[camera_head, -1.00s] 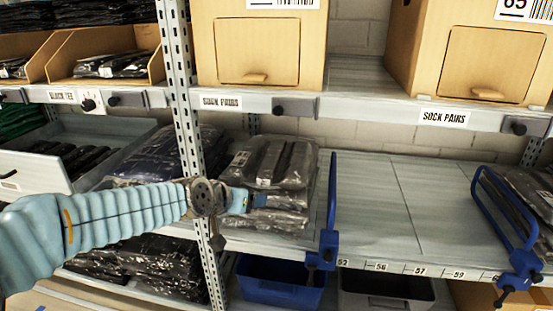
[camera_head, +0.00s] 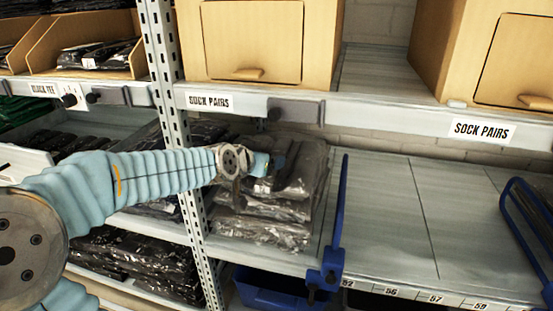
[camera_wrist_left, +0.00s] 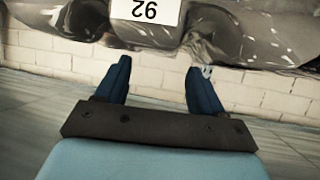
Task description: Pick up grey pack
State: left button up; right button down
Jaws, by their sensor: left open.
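A stack of grey packs in clear plastic (camera_head: 290,205) lies on the shelf, left of a blue divider. My left gripper (camera_head: 274,163) is over the top grey pack (camera_head: 308,168) and hides part of it. In the left wrist view the open blue fingers of my left gripper (camera_wrist_left: 162,68) point at grey plastic packs (camera_wrist_left: 230,35), one bearing a white label with 92. Nothing shows between the fingers; whether they touch the plastic I cannot tell. My right gripper is out of view.
A perforated upright (camera_head: 170,120) stands left of the stack. The blue divider (camera_head: 337,225) bounds it on the right. Cardboard boxes (camera_head: 250,40) sit on the shelf above, whose front edge overhangs. A blue bin (camera_head: 265,290) is below.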

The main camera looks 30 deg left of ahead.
aim_at(277, 154)
pick_arm(q)
jog(key=p+x, duration=0.2)
jog(key=x, duration=0.1)
jog(key=p+x, duration=0.1)
jog(key=p, duration=0.1)
jog(key=shift+w+a+r, duration=0.15)
jog(key=shift+w+r, duration=0.1)
jog(key=shift+w, duration=0.2)
jog(key=shift+w+f, duration=0.3)
jog(key=shift+c, duration=0.3)
jog(key=c, duration=0.7)
jog(key=shift+c, duration=1)
jog(key=shift+r, duration=0.1)
